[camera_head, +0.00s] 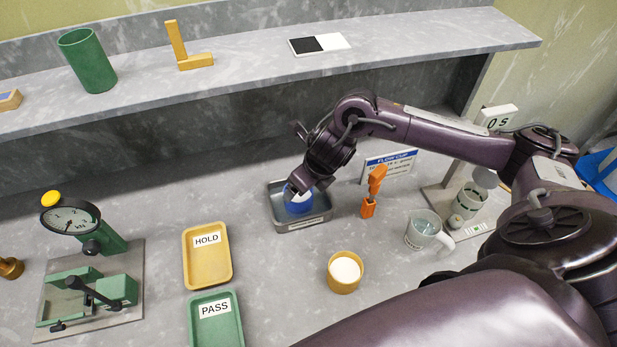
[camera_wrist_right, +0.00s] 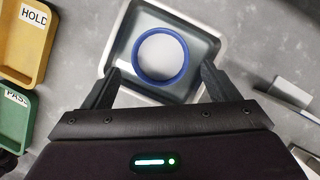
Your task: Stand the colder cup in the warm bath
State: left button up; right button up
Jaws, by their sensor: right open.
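A blue cup (camera_head: 298,207) with a white inside stands upright in the metal bath tray (camera_head: 319,217). In the right wrist view the blue-rimmed cup (camera_wrist_right: 161,56) is inside the pale tray (camera_wrist_right: 212,40). My right gripper (camera_wrist_right: 160,74) is open, its fingers apart on either side of the cup's near edge; no grip on it shows. In the head view my right gripper (camera_head: 299,193) is over the bath and hides part of the cup. A yellow cup (camera_head: 344,285) with white contents stands on the bench in front of the bath. My left gripper is not in view.
Yellow HOLD (camera_head: 207,268) and green PASS (camera_head: 217,330) trays lie left of the yellow cup. A press with a dial (camera_head: 85,270) is at left. A shelf (camera_head: 250,60) spans the back.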

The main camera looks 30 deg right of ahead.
jog(key=shift+v, duration=1.95)
jog(key=shift+f, duration=0.1)
